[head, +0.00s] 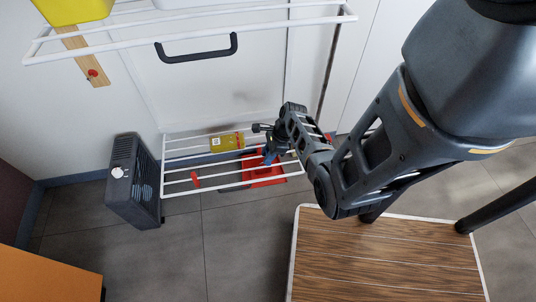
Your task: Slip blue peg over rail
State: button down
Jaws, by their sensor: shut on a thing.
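The small blue peg (268,159) shows at the tip of my gripper (269,148), low over the white wire rack near the floor. My gripper is shut on the blue peg. The rack's white rails (222,186) run left to right just below and in front of the peg. I cannot tell whether the peg touches a rail or sits around one. My wrist and arm come in from the right and hide part of the rack's right end.
A yellow package (227,142) and a red object (264,171) are at the rack. A dark heater-like box (133,180) stands at its left. A wood-topped surface (390,260) is at lower right. An upper white rack (190,44) and a black handle (197,57) are above.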

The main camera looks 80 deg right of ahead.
jog(key=shift+f+b, duration=2.85)
jog(key=shift+f, duration=0.25)
jog(key=c, duration=0.8)
grip_release()
jog(key=shift+c, duration=0.2)
jog(key=shift+p+v, duration=1.65)
jog(key=shift+v, duration=2.2)
